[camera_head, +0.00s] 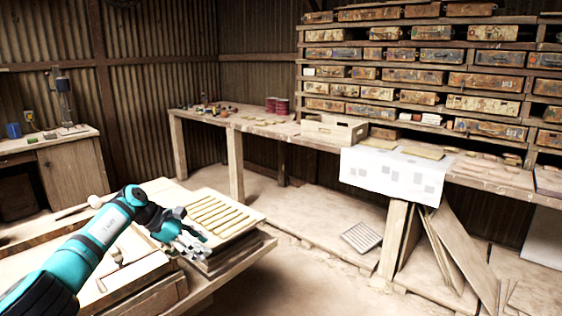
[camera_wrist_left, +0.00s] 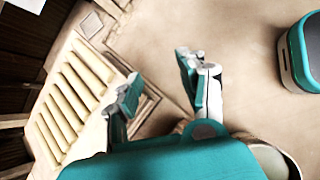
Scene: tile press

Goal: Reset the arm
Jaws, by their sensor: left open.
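My left arm reaches in from the left in the head view. Its gripper (camera_head: 187,238) is over the near left bench, beside the left edge of a slatted tray (camera_head: 248,222). In the left wrist view the left gripper (camera_wrist_left: 158,75) has its two fingers apart with nothing between them. The slatted tray also shows there, with its wooden rim (camera_wrist_left: 85,45) to the left of the fingers. I cannot tell whether a finger touches the tray. My right gripper is in neither view.
A long workbench (camera_head: 262,127) runs along the back, with a wooden crate (camera_head: 326,131) and a white patterned sheet (camera_head: 385,176) on it. Shelves of worn drawers (camera_head: 403,76) stand behind. A grate (camera_head: 361,237) lies on the floor. Boards (camera_head: 462,262) lean at the right.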

